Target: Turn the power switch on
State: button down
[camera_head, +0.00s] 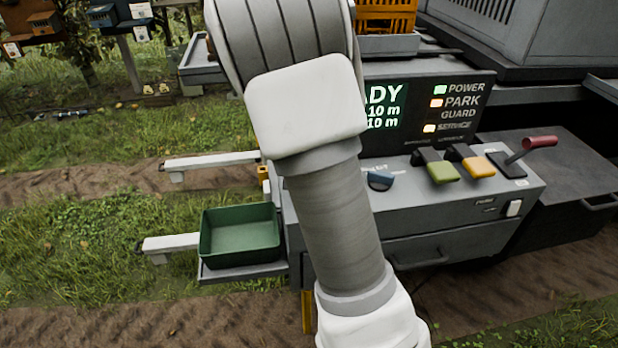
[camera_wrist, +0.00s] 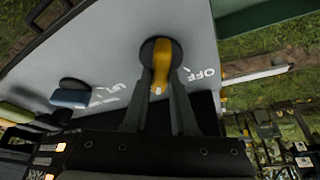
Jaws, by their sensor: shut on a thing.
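A yellow switch knob (camera_wrist: 162,58) on a dark round base stands on the grey panel (camera_wrist: 115,45) in the wrist view. My gripper (camera_wrist: 161,80) is shut on it, one dark finger on each side. A white OFF label is printed on the panel to the right of the knob; white marks to its left are too small to read. In the head view my arm hides both the gripper and this knob. The display (camera_head: 383,108) there shows a green light beside POWER and orange lights beside PARK and SERVICE.
A blue knob (camera_head: 380,181), a green lever (camera_head: 443,172), a yellow lever (camera_head: 479,166) and a red-handled lever (camera_head: 539,142) line the console to the right. A green tray (camera_head: 242,252) sits at the left. A drawer handle runs along the console front.

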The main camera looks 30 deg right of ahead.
jog(key=c, duration=0.7)
grip_release()
jog(key=v, duration=1.7)
jog(key=shift+s+a+r+p, duration=0.15)
jog(key=shift+p, duration=0.2)
